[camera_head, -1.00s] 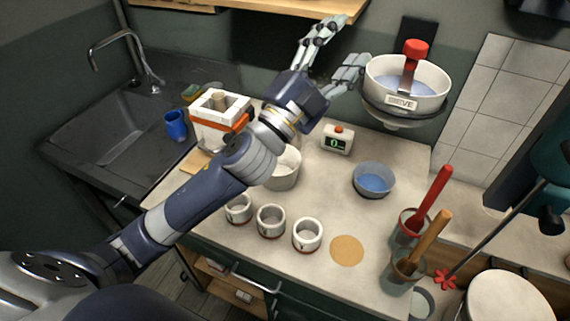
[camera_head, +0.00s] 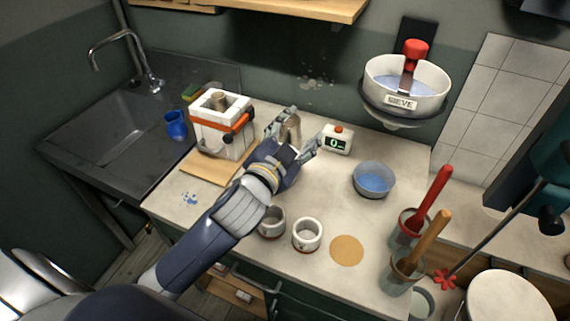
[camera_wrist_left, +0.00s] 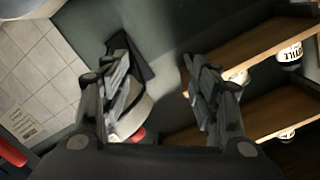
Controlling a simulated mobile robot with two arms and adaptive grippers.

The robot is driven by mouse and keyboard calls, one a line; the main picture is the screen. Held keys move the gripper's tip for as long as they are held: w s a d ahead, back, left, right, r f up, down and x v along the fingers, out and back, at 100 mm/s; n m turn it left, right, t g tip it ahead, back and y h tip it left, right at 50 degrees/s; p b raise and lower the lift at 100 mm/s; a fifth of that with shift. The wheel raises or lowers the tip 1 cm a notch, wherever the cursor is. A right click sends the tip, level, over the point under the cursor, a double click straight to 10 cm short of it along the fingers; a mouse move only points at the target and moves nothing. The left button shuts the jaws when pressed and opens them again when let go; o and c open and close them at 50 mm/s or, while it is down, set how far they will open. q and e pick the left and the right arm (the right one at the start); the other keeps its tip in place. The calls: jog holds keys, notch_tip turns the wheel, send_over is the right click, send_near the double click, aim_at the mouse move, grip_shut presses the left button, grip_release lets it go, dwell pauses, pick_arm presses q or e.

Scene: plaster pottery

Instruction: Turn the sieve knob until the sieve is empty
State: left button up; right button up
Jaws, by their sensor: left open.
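The white sieve (camera_head: 382,81), labelled "SIEVE", is mounted on the wall at the upper right of the head view. Its red knob (camera_head: 415,50) stands at the back of the rim, and pale bluish material shows inside. My left gripper (camera_head: 308,124) is open and empty, over the worktop, lower than the sieve and left of it. In the left wrist view the sieve (camera_wrist_left: 138,112) and its red knob (camera_wrist_left: 138,134) show beyond the open left gripper (camera_wrist_left: 155,62), partly hidden by one finger. My right gripper is in neither view.
White cups (camera_head: 307,236) line the front edge. A strapped white mould (camera_head: 222,125) stands left. A shelf (camera_head: 290,8) overhangs the back wall.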

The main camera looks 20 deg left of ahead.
pick_arm(q)
jog(key=s+a+f+n+g+y, duration=0.1)
jog(key=s+f+g, duration=0.1)
jog(key=f, duration=0.5)
jog(key=shift+s+a+f+n+g, duration=0.15)
jog(key=shift+s+f+n+g, duration=0.2)
jog(key=shift+s, duration=0.45)
jog(key=shift+r, duration=0.15)
